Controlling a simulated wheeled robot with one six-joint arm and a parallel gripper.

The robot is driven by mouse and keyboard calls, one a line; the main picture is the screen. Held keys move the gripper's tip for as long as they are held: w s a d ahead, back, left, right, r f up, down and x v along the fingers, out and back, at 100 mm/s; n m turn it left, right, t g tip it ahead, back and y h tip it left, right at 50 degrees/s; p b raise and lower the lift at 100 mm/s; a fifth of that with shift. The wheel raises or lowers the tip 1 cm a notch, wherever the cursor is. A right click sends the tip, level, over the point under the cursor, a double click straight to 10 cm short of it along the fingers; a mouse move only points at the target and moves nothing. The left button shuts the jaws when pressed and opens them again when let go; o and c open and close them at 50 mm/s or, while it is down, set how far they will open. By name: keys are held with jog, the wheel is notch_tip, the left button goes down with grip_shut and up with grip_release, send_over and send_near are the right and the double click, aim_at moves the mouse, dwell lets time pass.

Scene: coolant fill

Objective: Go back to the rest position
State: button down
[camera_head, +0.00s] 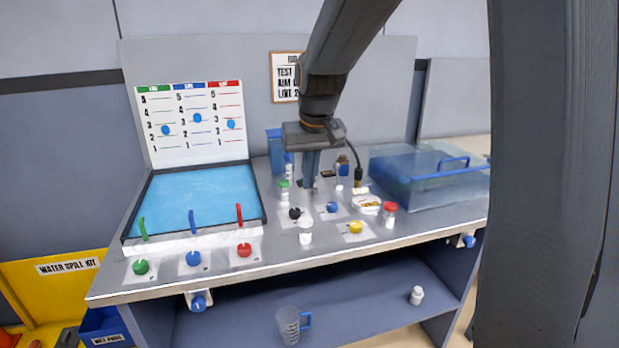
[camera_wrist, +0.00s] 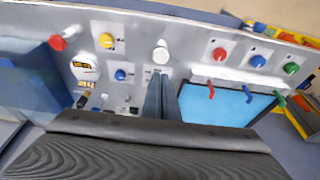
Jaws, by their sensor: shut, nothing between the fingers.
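My gripper (camera_head: 310,184) hangs from my arm above the back middle of the bench, pointing down. Its fingers are shut with nothing between them. I cannot tell the exact height of the fingertips over the bench.
A blue coolant tray (camera_head: 205,195) with green, blue and red levers lies at left, below a marked board (camera_head: 190,122). A clear lidded box (camera_head: 425,178) stands at right. A measuring jug (camera_head: 289,325) is on the lower shelf.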

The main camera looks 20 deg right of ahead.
jog(key=s+f+g, duration=0.1)
jog(key=s+f, duration=0.5)
jog(key=s, duration=0.5)
jog(key=s+f+g, duration=0.1)
jog(key=s+f, duration=0.6)
jog(key=s, duration=0.3)
jog(key=shift+s, duration=0.4)
